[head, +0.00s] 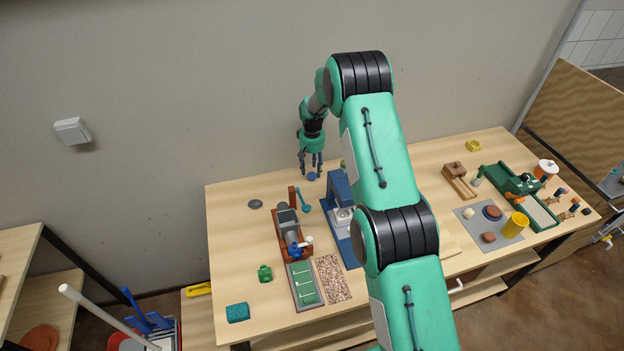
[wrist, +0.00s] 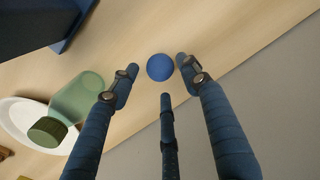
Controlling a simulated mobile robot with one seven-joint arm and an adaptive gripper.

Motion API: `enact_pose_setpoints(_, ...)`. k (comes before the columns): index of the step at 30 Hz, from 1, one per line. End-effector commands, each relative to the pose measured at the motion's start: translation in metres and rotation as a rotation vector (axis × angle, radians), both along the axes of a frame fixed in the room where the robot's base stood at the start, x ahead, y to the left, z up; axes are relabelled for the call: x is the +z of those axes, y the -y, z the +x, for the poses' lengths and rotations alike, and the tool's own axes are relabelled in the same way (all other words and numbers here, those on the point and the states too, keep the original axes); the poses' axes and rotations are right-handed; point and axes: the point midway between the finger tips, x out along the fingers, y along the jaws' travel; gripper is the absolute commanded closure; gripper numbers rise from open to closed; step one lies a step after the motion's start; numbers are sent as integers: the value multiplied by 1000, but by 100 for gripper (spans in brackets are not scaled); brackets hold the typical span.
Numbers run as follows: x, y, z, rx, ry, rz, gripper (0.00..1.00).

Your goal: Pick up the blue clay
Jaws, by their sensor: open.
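The blue clay (head: 311,176) is a small round ball on the wooden table near its back edge, by the wall. In the wrist view the blue clay (wrist: 160,67) lies between the tips of my fingers, a little beyond them. My gripper (head: 311,165) is open and points down just above the ball in the head view. In the wrist view my gripper (wrist: 157,72) has its fingers spread on both sides of the ball, with another finger below it. I cannot tell whether any finger touches the ball.
A blue press (head: 340,222) stands to the right of the ball. A blue spoon-like tool (head: 304,201) is in front. The wall (head: 240,120) is close behind.

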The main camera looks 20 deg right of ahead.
Motion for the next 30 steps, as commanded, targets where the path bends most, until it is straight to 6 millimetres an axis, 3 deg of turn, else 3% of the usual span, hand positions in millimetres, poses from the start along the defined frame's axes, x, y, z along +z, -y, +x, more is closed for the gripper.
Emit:
enact_pose_setpoints(3, -17, 0, -1, 0, -1, 0, 53)
enact_pose_setpoints(9, -32, 0, 0, 0, 0, 0, 53)
enact_pose_setpoints(22, -36, 0, 0, 0, 0, 0, 53)
enact_pose_setpoints(30, -36, 0, 0, 0, 0, 0, 69)
